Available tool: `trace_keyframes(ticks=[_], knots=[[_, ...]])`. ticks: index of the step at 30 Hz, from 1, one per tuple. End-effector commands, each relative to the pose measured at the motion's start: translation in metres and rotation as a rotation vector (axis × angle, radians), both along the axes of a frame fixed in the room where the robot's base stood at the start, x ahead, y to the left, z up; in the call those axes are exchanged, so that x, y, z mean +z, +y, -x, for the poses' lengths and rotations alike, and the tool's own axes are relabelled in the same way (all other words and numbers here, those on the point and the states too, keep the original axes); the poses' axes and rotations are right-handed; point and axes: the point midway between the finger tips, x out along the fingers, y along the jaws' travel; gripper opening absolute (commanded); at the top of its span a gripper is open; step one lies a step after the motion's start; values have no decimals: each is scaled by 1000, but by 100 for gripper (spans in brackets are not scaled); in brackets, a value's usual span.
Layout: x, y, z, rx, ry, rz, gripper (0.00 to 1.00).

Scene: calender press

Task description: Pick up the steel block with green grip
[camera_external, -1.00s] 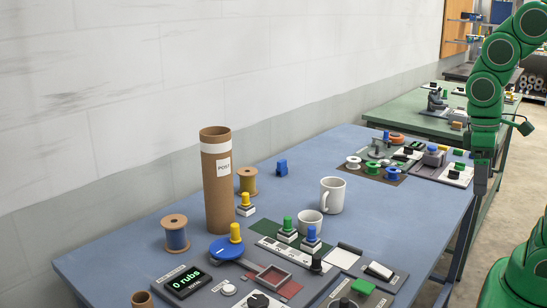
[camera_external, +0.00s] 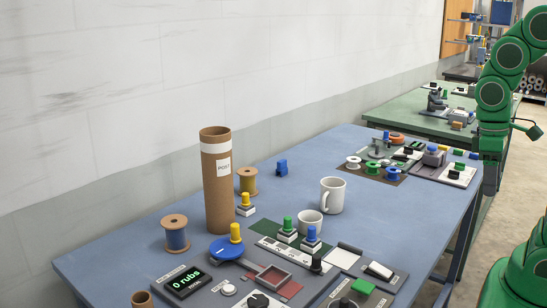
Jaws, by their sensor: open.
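The steel block with green grip (camera_external: 287,231) stands upright on the panel at the near middle of the table. A similar block with a blue grip (camera_external: 311,239) stands just right of it, and one with a yellow grip (camera_external: 245,204) is farther back to the left. My gripper (camera_external: 489,190) hangs pointing down at the right edge of the table, well to the right of the green-grip block and far from it. It is open, with nothing seen in it. The gap between its fingers is too small to make out.
A tall cardboard tube (camera_external: 217,190), a white mug (camera_external: 332,196) and a smaller white cup (camera_external: 310,221) stand near the blocks. A blue round-headed tool (camera_external: 226,250) lies at front. Spools and fixtures fill the far right. Bare blue table (camera_external: 400,220) lies between mug and gripper.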

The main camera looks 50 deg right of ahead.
Motion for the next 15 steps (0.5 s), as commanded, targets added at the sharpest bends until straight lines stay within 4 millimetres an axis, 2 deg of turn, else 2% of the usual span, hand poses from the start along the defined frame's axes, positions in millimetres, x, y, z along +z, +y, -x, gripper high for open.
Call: trace_keyframes(ticks=[6,15], knots=[[25,0,-2,0,-8,0,52],[48,0,-1,0,-3,0,52]])
